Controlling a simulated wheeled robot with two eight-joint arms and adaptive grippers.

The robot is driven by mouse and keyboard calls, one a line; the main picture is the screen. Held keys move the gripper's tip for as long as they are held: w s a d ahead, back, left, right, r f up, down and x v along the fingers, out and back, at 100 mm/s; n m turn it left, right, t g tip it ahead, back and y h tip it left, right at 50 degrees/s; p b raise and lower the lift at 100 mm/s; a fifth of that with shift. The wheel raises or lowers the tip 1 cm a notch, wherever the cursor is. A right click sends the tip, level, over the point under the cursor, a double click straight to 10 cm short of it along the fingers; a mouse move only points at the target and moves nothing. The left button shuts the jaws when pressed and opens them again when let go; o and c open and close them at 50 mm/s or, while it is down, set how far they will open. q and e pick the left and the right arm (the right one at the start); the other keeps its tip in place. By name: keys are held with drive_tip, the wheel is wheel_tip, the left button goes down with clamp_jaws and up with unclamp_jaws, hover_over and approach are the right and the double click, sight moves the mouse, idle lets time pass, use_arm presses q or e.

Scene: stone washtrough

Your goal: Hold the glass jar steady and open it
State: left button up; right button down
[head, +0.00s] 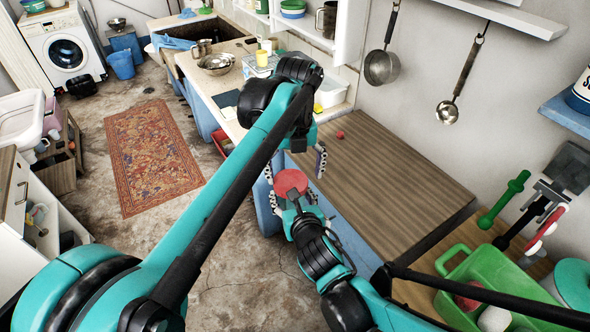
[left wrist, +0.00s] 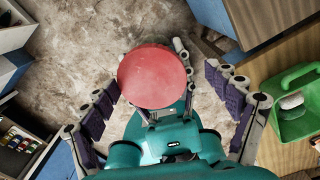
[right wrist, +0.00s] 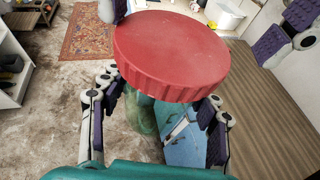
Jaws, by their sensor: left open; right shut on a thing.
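The glass jar (right wrist: 142,112) is greenish and mostly hidden under its wide red lid (right wrist: 172,55). The lid sits on top of the jar and also shows in the head view (head: 290,183) and the left wrist view (left wrist: 153,77). My right gripper (head: 297,205) is shut on the jar below the lid, holding it in the air beside the wooden worktop. My left gripper (left wrist: 165,85) is open above the jar. Its fingers stand to either side of the lid with visible gaps, apart from it.
The wooden worktop (head: 385,180) lies right of the jar, with a small red item (head: 340,134) on it. A pan (head: 381,66) and a ladle (head: 448,110) hang on the wall. The floor below the jar is clear.

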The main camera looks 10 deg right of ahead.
use_arm(q)
drive_tip(key=shift+d, duration=0.1)
clamp_jaws()
